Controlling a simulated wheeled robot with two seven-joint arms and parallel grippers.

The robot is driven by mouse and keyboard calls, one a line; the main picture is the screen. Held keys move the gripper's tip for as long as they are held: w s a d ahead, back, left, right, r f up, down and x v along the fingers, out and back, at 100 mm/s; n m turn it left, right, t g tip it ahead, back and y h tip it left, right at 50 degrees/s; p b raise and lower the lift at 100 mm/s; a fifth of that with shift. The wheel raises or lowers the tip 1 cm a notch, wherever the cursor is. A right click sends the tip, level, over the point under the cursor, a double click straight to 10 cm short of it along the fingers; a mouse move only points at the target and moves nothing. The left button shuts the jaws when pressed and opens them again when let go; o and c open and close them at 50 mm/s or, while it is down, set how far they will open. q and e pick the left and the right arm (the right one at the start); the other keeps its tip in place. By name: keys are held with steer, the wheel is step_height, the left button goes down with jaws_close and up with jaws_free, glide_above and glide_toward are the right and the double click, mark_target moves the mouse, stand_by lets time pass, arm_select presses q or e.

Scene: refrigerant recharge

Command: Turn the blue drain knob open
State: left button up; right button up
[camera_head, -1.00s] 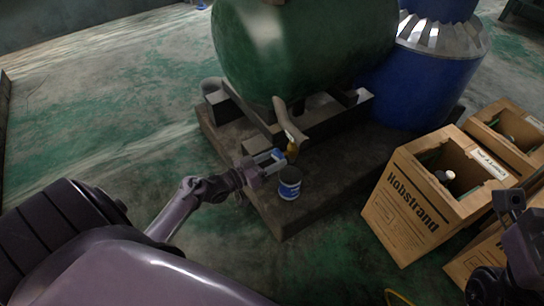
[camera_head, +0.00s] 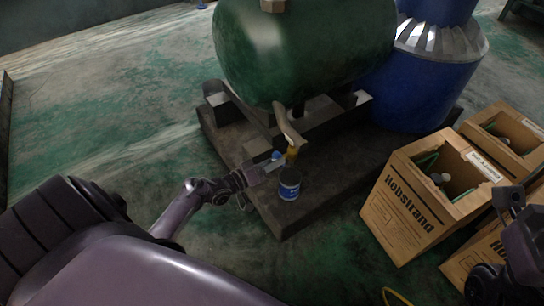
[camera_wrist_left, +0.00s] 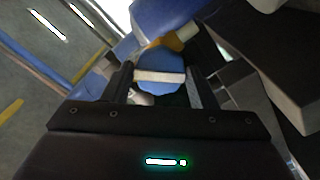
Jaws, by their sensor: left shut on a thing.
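The blue drain knob (camera_wrist_left: 160,72) is a round blue disc with a pale bar across its face. It sits between the two fingers of my left gripper (camera_wrist_left: 160,90) in the left wrist view, and the gripper is shut on it. In the head view the left gripper (camera_head: 271,166) reaches the knob (camera_head: 276,156), of which only a small blue part shows. A yellow-brass fitting (camera_head: 292,153) is just beside it, below a pale pipe from the green tank (camera_head: 300,50). My right gripper (camera_head: 510,200) is at the right edge, and its jaws are unclear.
A blue-and-white can (camera_head: 289,185) stands on the dark plinth (camera_head: 345,175) close under my left gripper. Open Hobstrand cardboard boxes (camera_head: 405,212) stand at the right. The green-stained floor at the left is clear.

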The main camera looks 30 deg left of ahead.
arm_select(q)
steer(key=n+p, duration=0.2)
steer(key=n, duration=0.2)
stand_by(0.3)
steer(key=shift+r+n, duration=0.1)
steer(key=shift+n, duration=0.2)
steer(key=n+p, duration=0.1)
steer(key=n, duration=0.2)
steer(key=shift+r+n, duration=0.1)
steer(key=shift+n, duration=0.2)
steer(key=o, duration=1)
steer(key=shift+c, duration=0.2)
